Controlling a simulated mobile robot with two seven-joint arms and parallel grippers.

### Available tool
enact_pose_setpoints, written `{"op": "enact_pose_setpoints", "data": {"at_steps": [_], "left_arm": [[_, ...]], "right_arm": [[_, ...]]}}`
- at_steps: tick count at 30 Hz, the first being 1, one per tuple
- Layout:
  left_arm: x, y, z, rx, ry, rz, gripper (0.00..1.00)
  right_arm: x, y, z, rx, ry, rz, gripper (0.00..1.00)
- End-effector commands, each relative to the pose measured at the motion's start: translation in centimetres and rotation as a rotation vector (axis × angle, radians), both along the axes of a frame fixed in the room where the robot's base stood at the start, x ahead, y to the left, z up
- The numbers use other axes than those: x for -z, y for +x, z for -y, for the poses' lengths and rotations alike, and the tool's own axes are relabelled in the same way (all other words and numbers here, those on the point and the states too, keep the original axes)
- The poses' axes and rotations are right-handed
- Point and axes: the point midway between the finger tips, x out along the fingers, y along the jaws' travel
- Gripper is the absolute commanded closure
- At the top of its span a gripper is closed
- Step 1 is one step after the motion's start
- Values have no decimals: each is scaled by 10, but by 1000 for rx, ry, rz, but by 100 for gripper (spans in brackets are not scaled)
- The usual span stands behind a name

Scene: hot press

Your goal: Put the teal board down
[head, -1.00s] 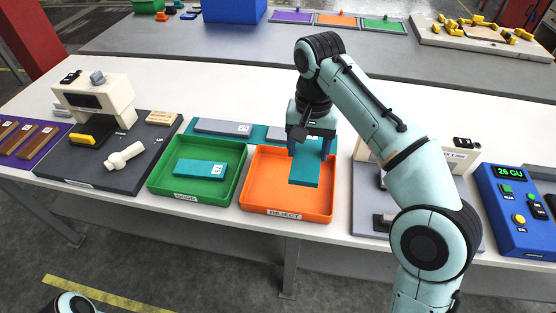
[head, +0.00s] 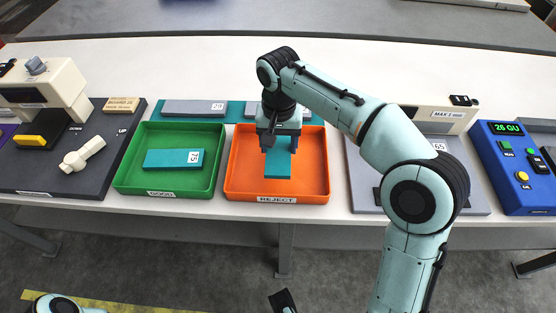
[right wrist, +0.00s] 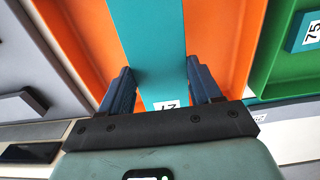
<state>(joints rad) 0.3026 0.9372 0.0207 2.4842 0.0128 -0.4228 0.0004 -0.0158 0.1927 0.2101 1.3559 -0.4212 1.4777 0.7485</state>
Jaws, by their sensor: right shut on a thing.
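My right gripper (head: 280,140) is shut on a teal board (head: 278,168), over the orange REJECT tray (head: 233,180). The right wrist view shows the board (right wrist: 150,45) between the two fingers (right wrist: 162,92), with a white number label close to the palm. The board lies within the tray's outline; I cannot tell whether it touches the tray floor. A dark part at the bottom edge of the head view may belong to my left gripper (head: 283,300), but its jaws are not clear.
The green GOOD tray (head: 127,180) stands left of the orange one and holds another teal board (head: 173,159) labelled 75. Grey boards (head: 194,107) lie on a teal strip behind. A grey device (head: 366,180) and a blue meter (head: 510,185) reading 26 GU stand right. The press (head: 40,90) stands left.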

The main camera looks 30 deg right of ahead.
Motion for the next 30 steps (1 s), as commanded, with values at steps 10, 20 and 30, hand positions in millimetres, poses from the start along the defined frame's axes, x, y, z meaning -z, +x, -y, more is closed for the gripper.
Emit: {"op": "enact_pose_setpoints", "data": {"at_steps": [10,20,30], "left_arm": [[9,4,0,-2,2,13,100],[13,7,0,-4,3,23,100],[14,7,0,-5,4,25,100]], "right_arm": [[33,0,0,1,-1,1,75],[57,0,0,0,0,4,75],[60,0,0,0,0,2,11]]}}
